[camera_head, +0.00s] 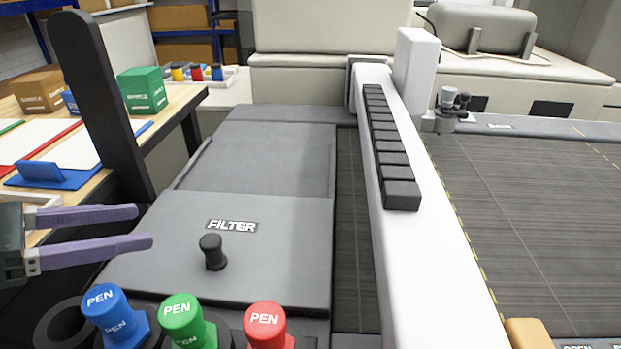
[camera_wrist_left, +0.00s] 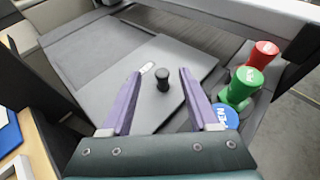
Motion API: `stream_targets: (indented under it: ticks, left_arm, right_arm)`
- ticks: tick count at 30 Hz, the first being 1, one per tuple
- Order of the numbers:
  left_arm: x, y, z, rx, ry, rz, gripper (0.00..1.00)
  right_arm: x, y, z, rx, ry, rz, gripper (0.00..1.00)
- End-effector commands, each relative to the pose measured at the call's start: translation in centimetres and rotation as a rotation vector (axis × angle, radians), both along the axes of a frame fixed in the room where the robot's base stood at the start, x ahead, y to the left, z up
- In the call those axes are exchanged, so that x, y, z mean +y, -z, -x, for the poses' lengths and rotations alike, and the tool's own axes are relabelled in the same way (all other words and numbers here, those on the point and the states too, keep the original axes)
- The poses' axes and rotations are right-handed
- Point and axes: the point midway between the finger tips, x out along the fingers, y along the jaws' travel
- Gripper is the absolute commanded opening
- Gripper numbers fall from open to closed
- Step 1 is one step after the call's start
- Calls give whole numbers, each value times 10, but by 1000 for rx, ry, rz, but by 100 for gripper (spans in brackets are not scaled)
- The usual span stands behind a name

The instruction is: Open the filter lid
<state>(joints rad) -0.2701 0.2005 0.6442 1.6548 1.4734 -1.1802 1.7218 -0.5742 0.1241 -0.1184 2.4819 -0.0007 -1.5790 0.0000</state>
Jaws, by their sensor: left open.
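The grey filter lid (camera_head: 265,268) lies flat and shut, with a "FILTER" label and a black knob (camera_head: 213,252) standing on it. My left gripper (camera_head: 143,227) has two purple fingers, spread open and empty, to the left of the knob in the head view. In the left wrist view the black knob (camera_wrist_left: 162,78) shows between and beyond the open fingertips (camera_wrist_left: 161,72), and the gripper does not visibly touch it. The lid (camera_wrist_left: 185,62) also shows there. My right gripper is not in view.
Blue (camera_head: 112,312), green (camera_head: 184,320) and red (camera_head: 267,325) pens stand in holders along the lid's near edge. A white gantry beam (camera_head: 425,260) runs to the right of the lid. A black post (camera_head: 100,110) and a wooden table (camera_head: 185,97) stand at the left.

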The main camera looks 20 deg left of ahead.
Motion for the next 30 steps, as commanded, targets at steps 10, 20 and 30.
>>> stream_targets:
  ticks: [10, 20, 30]
  left_arm:
    - [0, 50, 0, 0, 2, -3, 61]
    - [-7, 64, -12, -1, 3, 0, 61]
    - [-38, 88, -61, 0, 2, 0, 61]
  right_arm:
    - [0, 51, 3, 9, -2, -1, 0]
    - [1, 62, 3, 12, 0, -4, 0]
    - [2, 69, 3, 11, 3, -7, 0]
